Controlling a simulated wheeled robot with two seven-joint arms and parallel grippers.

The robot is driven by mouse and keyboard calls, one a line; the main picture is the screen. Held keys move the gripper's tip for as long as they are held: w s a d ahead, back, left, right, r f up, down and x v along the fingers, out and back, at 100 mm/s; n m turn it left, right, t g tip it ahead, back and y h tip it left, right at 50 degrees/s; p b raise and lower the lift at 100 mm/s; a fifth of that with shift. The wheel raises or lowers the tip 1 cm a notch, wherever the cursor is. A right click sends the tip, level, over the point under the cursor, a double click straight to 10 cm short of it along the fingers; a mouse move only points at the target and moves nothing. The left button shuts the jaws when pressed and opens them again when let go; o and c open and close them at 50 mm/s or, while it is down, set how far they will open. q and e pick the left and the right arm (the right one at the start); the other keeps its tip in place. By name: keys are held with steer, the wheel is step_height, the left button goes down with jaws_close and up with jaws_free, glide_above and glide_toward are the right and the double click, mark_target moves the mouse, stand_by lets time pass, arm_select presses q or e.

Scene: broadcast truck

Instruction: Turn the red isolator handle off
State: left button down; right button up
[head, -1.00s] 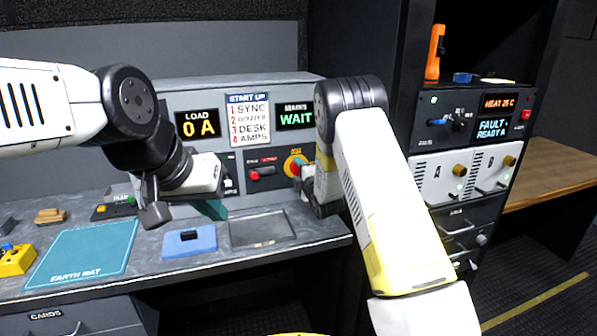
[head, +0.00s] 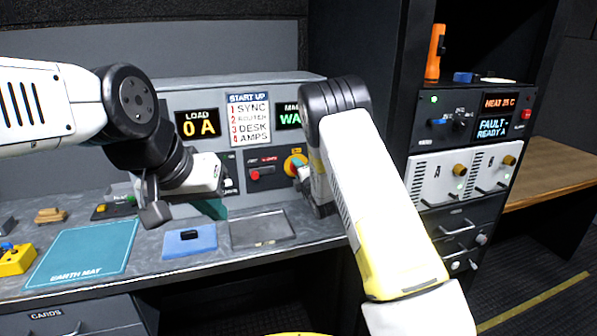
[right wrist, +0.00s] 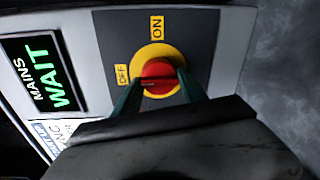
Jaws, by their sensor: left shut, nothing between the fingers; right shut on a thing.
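The red isolator handle (right wrist: 158,77) sits on a round yellow plate (right wrist: 168,51) on the desk's back panel. My right gripper (right wrist: 160,88) is shut on the handle, a teal finger on each side. In the head view the yellow plate (head: 294,163) is partly hidden by my right wrist. My left gripper (head: 214,209) is shut and empty above the desk.
The MAINS display (right wrist: 47,72) reads WAIT; the LOAD display (head: 197,124) reads 0 A. A red switch (head: 256,174) is left of the isolator. A blue pad (head: 190,248) and grey tray (head: 262,240) lie below. An equipment rack (head: 470,150) stands right.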

steer(key=o, duration=1.3)
steer(key=shift+r, duration=0.1)
steer(key=v, duration=0.7)
steer(key=shift+s+d, duration=0.15)
steer(key=shift+s, duration=0.25)
